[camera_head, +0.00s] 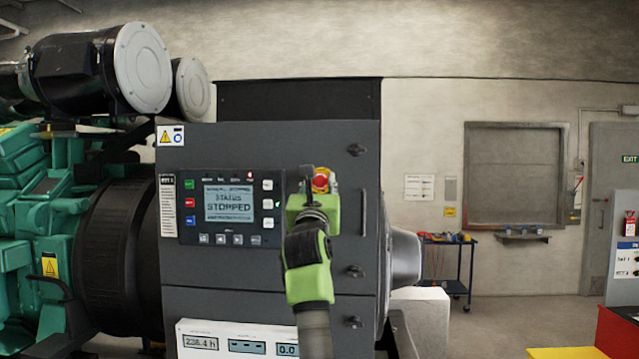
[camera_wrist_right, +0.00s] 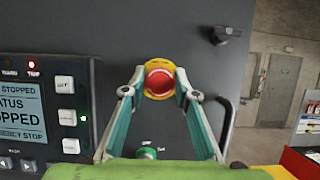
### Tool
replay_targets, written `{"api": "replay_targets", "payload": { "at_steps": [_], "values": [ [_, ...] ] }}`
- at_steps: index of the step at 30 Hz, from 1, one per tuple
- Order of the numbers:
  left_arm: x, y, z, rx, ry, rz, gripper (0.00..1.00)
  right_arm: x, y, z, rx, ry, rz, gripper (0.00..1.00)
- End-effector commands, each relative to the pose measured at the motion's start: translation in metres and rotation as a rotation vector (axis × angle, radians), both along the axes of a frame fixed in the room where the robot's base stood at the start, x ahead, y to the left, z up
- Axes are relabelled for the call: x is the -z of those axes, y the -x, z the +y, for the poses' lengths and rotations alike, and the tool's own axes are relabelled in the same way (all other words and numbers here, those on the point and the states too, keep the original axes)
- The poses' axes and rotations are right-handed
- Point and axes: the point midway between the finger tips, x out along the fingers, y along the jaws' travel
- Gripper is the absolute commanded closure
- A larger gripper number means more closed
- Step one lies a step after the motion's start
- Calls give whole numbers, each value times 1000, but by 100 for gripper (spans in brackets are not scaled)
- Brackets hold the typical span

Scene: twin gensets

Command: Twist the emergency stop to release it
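The emergency stop, a red button on a yellow surround (camera_wrist_right: 159,82), is on the grey panel of the genset. In the head view the emergency stop (camera_head: 321,181) shows just above my right gripper (camera_head: 314,190), which hides part of the panel. In the right wrist view my right gripper (camera_wrist_right: 158,92) is open, its two fingers on either side of the button. I cannot tell whether the fingertips touch it. My left gripper is not in view.
A control screen (camera_head: 229,206) reading STOPPED is left of the button. A green knob (camera_wrist_right: 146,153) is below it. Black latches (camera_head: 356,150) and a vertical handle (camera_head: 363,212) are to the right. A blue cart (camera_head: 447,241) stands by the back wall.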

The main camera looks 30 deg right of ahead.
Motion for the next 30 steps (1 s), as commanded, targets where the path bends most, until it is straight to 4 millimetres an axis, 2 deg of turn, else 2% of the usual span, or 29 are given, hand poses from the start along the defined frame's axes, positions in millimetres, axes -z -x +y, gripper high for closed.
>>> {"api": "replay_targets", "payload": {
  "at_steps": [8, 14, 24, 30],
  "values": [
    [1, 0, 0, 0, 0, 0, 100, 0, 0, 0, -1, -5, -2, 94],
    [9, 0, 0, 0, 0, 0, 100, 3, -1, 2, -2, -49, -31, 94],
    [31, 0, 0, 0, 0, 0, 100, 2, -1, 3, -3, -244, -162, 94],
    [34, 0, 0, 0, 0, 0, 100, 0, -1, 3, -2, -372, -249, 94]
  ]
}}
